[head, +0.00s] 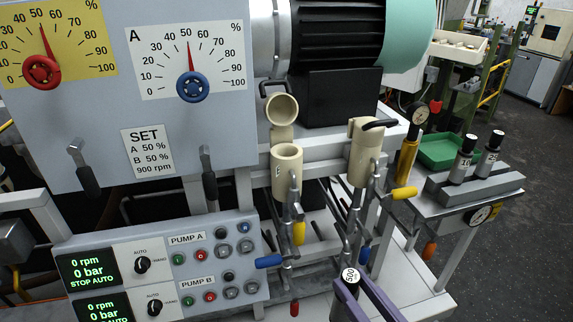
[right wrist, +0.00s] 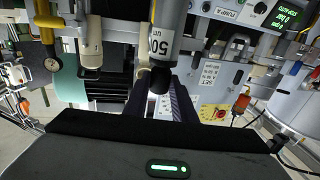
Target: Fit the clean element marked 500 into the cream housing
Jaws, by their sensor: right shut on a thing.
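The element marked 500 (head: 350,277) has a white top face and is in my right gripper (head: 360,294) at the bottom of the head view. In the right wrist view the element (right wrist: 162,35) is a grey cylinder with a black end, between my right gripper's dark fingers (right wrist: 162,100). One cream housing (head: 286,168) stands open, its cream lid (head: 281,108) tipped up behind it. A second cream housing (head: 362,158) to its right has its lid on. The element is in front of and below both, apart from them. My left gripper is not in view.
Yellow- and blue-handled valves (head: 299,233) and pipes crowd the space below the housings. A pump panel (head: 160,265) is at left.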

